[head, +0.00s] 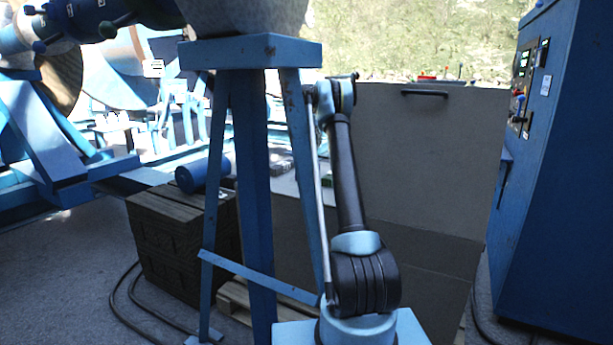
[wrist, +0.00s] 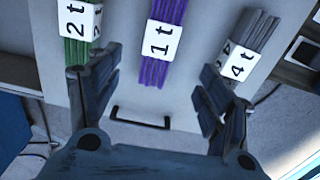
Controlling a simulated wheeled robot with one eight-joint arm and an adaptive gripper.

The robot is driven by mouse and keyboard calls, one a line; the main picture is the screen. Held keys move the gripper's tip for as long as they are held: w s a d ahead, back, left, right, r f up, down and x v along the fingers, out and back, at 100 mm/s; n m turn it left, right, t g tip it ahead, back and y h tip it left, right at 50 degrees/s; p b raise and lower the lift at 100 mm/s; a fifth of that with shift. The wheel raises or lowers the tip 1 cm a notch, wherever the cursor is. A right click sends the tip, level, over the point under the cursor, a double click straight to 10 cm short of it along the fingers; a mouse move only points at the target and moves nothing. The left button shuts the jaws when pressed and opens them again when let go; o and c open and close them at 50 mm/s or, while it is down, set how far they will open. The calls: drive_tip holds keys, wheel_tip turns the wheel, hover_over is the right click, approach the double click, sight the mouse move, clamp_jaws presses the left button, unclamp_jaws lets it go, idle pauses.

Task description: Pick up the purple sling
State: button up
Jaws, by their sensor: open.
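The purple sling (wrist: 156,71) lies on a light grey surface in the upper middle of the wrist view, with a white "1 t" tag on it; its top end runs out of the picture. My gripper (wrist: 160,80) is open and empty, with one finger on each side of the sling in the picture. I cannot tell how high the fingers are above it. In the head view my gripper is out of sight and I cannot make out the purple sling.
A green sling (wrist: 75,52) tagged "2 t" lies left of the purple one, and a grey sling (wrist: 263,30) tagged "4 t" lies right. A dark handle (wrist: 140,120) sits below. A blue stand (head: 250,55), brown blocks (head: 175,235) and a blue cabinet (head: 550,190) stand around my arm.

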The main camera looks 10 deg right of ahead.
sight(308, 167)
wheel_tip(308, 167, down, 8)
drive_tip(key=shift+d+r, duration=0.1)
drive_tip(key=shift+d, duration=0.05)
drive_tip(key=shift+s+a+f, duration=0.1)
drive_tip(key=shift+a+f, duration=0.05)
drive_tip(key=shift+f, duration=1.3)
drive_tip(key=shift+s+a+f, duration=0.1)
drive_tip(key=shift+a+f, duration=0.05)
drive_tip(key=shift+f, duration=1.3)
drive_tip(key=c, duration=1.4)
